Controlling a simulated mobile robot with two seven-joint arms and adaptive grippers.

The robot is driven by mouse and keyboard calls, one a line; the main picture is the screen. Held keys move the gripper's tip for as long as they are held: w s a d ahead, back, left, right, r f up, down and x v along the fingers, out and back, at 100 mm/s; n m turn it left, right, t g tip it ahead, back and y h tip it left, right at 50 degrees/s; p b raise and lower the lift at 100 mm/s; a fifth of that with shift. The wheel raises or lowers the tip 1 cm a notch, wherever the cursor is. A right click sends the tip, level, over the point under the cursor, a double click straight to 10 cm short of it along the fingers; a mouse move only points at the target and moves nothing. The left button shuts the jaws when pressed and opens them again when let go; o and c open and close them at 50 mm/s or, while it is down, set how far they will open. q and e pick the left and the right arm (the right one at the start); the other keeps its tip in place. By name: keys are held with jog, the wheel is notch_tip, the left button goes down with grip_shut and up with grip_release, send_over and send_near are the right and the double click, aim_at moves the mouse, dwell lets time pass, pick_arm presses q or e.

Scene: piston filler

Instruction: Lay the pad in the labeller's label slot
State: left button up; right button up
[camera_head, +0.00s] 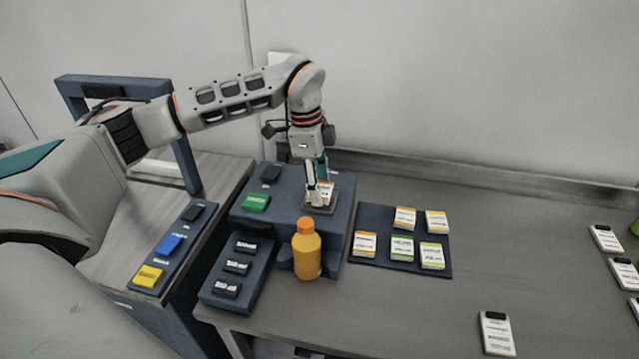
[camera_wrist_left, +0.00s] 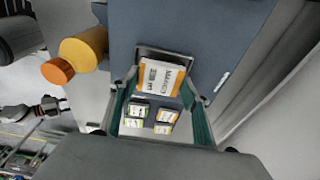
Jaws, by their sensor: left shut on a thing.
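The pad (camera_wrist_left: 160,78), white with orange edges and printed text, is between the fingertips of my left gripper (camera_head: 318,190). That gripper is shut on it, pointing down over the labeller (camera_head: 340,225), a dark blue block. The pad also shows in the head view (camera_head: 326,188), partly hidden by the fingers. In the wrist view (camera_wrist_left: 158,92) the gripper's green fingers flank the pad. A dark-rimmed label slot (camera_wrist_left: 165,52) shows around the pad's far edge. I cannot tell whether the pad touches the slot's floor.
An orange bottle (camera_head: 306,252) stands in front of the labeller. Right of it, a dark mat (camera_head: 375,218) holds several pads. A green button (camera_head: 256,202) is at the labeller's left, and a rack (camera_head: 222,301) of black-topped pieces is in front. The table's right middle is mostly clear.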

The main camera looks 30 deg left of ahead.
pick_arm(q)
jog(key=shift+f, duration=0.4)
dwell(0.4)
jog(key=o, duration=1.6)
jog(key=shift+r+p, duration=0.45)
jog(key=shift+r, duration=3.1)
jog(key=shift+s+f, duration=0.1)
